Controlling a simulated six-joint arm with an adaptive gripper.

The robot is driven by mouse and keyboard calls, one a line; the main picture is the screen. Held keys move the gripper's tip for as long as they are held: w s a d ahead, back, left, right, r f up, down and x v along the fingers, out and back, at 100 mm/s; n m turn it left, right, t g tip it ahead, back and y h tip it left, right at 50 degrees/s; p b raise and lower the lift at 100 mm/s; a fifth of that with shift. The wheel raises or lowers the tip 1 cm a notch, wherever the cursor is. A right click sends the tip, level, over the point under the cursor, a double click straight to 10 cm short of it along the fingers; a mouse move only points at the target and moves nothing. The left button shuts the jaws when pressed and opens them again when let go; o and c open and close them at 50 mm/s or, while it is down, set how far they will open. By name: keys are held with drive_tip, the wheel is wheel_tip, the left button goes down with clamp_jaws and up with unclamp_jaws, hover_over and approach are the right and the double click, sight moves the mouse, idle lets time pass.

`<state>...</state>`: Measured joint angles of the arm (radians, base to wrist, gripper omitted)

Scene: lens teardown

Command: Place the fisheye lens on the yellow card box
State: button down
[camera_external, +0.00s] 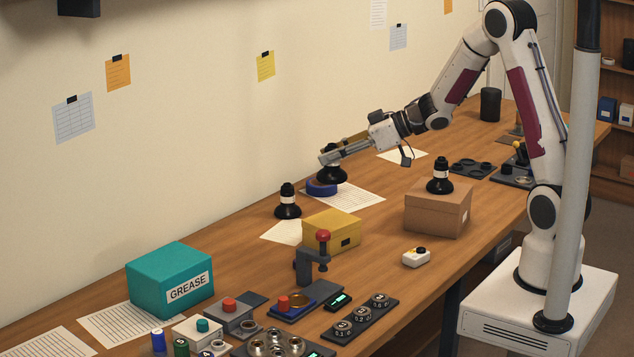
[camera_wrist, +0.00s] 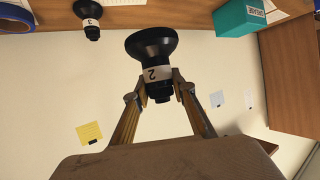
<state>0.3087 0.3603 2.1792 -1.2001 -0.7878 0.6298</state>
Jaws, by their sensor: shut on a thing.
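My gripper (camera_external: 328,157) is shut on a black lens (camera_external: 331,176) with a flared base and a white band. In the wrist view this lens (camera_wrist: 151,58) shows the number 2, with the gripper fingers (camera_wrist: 160,92) on either side of its narrow end. It appears raised above the table, by the blue ring. The yellow card box (camera_external: 330,232) stands nearer the camera, its top bare. Similar lenses stand on the table (camera_external: 288,202), marked 3 in the wrist view (camera_wrist: 88,18), and on a brown box (camera_external: 440,177). No label names the fisheye lens.
The blue ring (camera_external: 322,188) lies on a paper sheet (camera_external: 354,196). The brown box (camera_external: 436,212) stands right of the yellow box. A red-knobbed press (camera_external: 316,260) stands close before the yellow box. A teal grease box (camera_external: 170,278) is at left.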

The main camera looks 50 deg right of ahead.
sight(332, 179)
drive_tip(key=shift+s+a, duration=0.1)
drive_tip(key=shift+a, duration=0.15)
drive_tip(key=shift+d+f, duration=0.1)
drive_tip(key=shift+f, duration=3)
drive_tip(key=shift+f, duration=0.1)
drive_tip(key=shift+f, duration=1.8)
drive_tip(key=shift+f, duration=0.15)
drive_tip(key=c, duration=1.7)
unclamp_jaws()
